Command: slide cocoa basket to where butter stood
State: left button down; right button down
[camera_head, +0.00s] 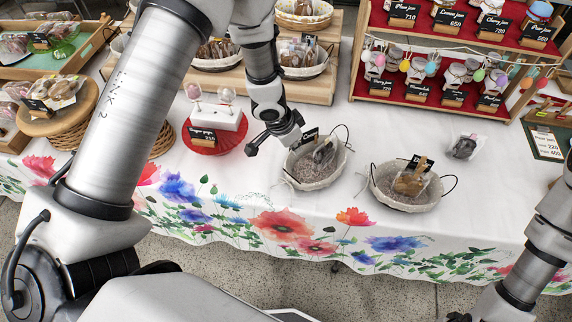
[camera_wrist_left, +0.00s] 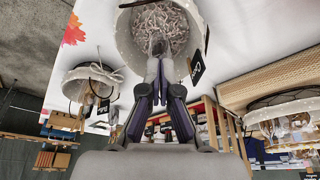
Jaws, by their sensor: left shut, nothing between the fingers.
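Two cloth-lined wicker baskets stand on the front of the white tablecloth. The left basket (camera_head: 303,181) holds shredded filler and a clear packet, with a small black sign at its back rim. The right basket (camera_head: 408,203) holds a packet with brown contents and also has a black sign. I cannot read either sign, so I cannot tell which is cocoa. My left gripper (camera_head: 288,141) is shut and empty at the left basket's back-left rim. In the left wrist view, its fingertips (camera_wrist_left: 159,45) overlap the basket's filler (camera_wrist_left: 158,22). My right gripper is out of view.
A small packet (camera_head: 463,147) lies loose on the cloth behind the right basket. A red round stand (camera_head: 207,142) is left of the left basket. A red-shelved jam rack (camera_head: 440,105) and wooden crate (camera_head: 325,88) stand behind. The floral front edge is clear.

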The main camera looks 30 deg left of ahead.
pick_arm(q)
send_over(290, 163)
jog(key=s+d, duration=0.1)
jog(key=d, duration=0.3)
jog(key=f, duration=0.6)
jog(key=shift+s+a+f, duration=0.15)
jog(key=shift+a+f, duration=0.1)
jog(key=shift+f, duration=0.1)
jog(key=shift+s+a+b, duration=0.5)
jog(key=shift+s+a, duration=0.2)
jog(key=shift+s, duration=0.15)
jog(key=shift+s+a+f, duration=0.1)
jog(key=shift+s+a, duration=0.3)
jog(key=shift+s, duration=0.25)
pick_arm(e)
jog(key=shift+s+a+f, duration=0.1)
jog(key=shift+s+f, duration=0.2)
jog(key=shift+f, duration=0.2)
pick_arm(q)
jog(key=shift+w, duration=0.1)
